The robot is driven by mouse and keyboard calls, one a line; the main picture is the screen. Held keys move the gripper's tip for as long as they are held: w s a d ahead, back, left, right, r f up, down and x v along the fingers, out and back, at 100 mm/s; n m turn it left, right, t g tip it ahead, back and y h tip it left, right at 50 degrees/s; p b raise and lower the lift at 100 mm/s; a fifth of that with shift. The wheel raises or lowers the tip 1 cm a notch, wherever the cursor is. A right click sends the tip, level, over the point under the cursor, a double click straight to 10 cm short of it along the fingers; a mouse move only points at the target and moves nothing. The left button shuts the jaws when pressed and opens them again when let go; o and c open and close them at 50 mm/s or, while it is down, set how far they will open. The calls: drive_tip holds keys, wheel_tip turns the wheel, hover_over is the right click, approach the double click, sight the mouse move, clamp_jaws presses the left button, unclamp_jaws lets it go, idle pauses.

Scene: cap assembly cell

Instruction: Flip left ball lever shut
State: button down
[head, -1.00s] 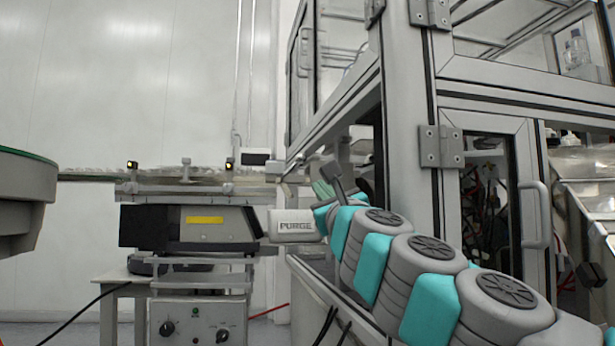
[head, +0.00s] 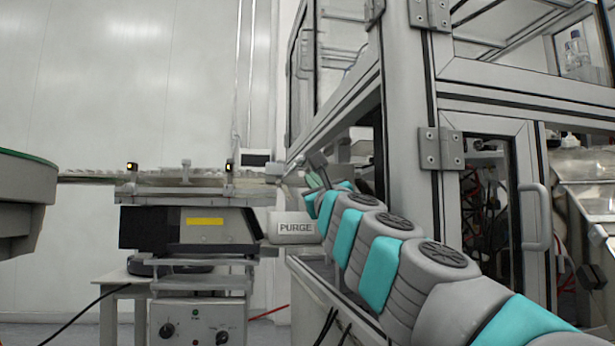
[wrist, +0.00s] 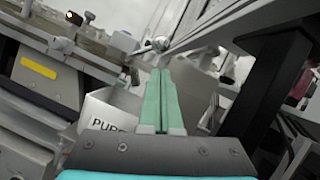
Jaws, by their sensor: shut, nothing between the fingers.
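My gripper (wrist: 161,75) is shut and empty, its two long green fingers side by side. In the head view my gripper (head: 312,181) is small and partly hidden by my arm, at the opening of the framed machine beside the PURGE box. In the wrist view a shiny ball (wrist: 161,44), which looks like the end of a ball lever, shows just beyond the fingertips. A thin stem seems to run from it to the left. I cannot tell whether the fingers touch it or how far the lever is turned. I cannot make out the lever in the head view.
The white PURGE box (head: 294,228) stands just left of my gripper; it also shows in the wrist view (wrist: 105,115). A feeder unit with a yellow label (head: 205,221) is further left. The machine's grey frame post (head: 405,120) rises close to my arm on the right.

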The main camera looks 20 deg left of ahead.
drive_tip(key=p+x, duration=0.1)
drive_tip(key=x, duration=0.2)
drive_tip(key=shift+w+a+r+p, duration=0.15)
drive_tip(key=shift+a+p, duration=0.05)
drive_tip(key=shift+p, duration=0.15)
idle(0.4)
drive_tip(key=shift+a+r+p, duration=0.1)
drive_tip(key=shift+r+p, duration=0.05)
drive_tip(key=shift+p, duration=0.45)
